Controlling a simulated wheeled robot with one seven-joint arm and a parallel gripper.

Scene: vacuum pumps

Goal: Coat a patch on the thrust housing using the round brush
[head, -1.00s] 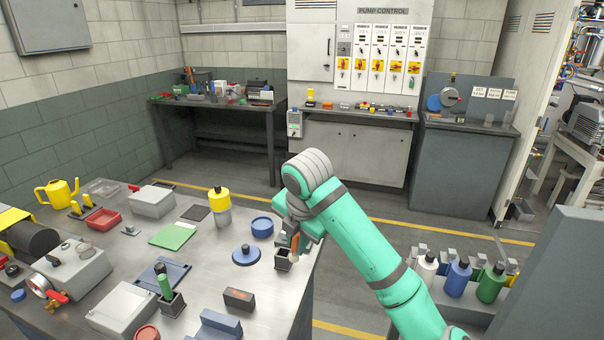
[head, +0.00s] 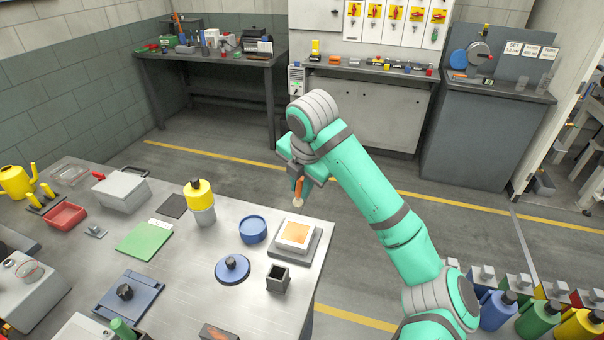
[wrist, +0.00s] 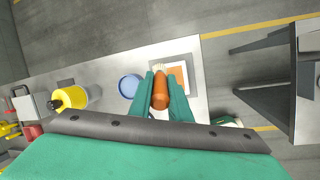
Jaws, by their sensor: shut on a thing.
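My gripper (head: 298,187) is shut on the round brush (head: 298,194). The brush has an orange-brown handle and pale bristles pointing down. It also shows between the fingers in the wrist view (wrist: 160,90). A grey square block on the table's right edge, apparently the thrust housing (head: 275,247), has an orange patch with a pale border on top. In the head view the bristles appear just above its far side. In the wrist view the housing (wrist: 196,76) lies partly behind the right finger. Whether the bristles touch it I cannot tell.
A black square holder (head: 278,279) stands empty in front of the housing. A blue dish (head: 253,230) and a blue knobbed disc (head: 232,269) are to its left. A yellow-topped bottle (head: 200,200) stands farther left. The floor beyond the table is clear.

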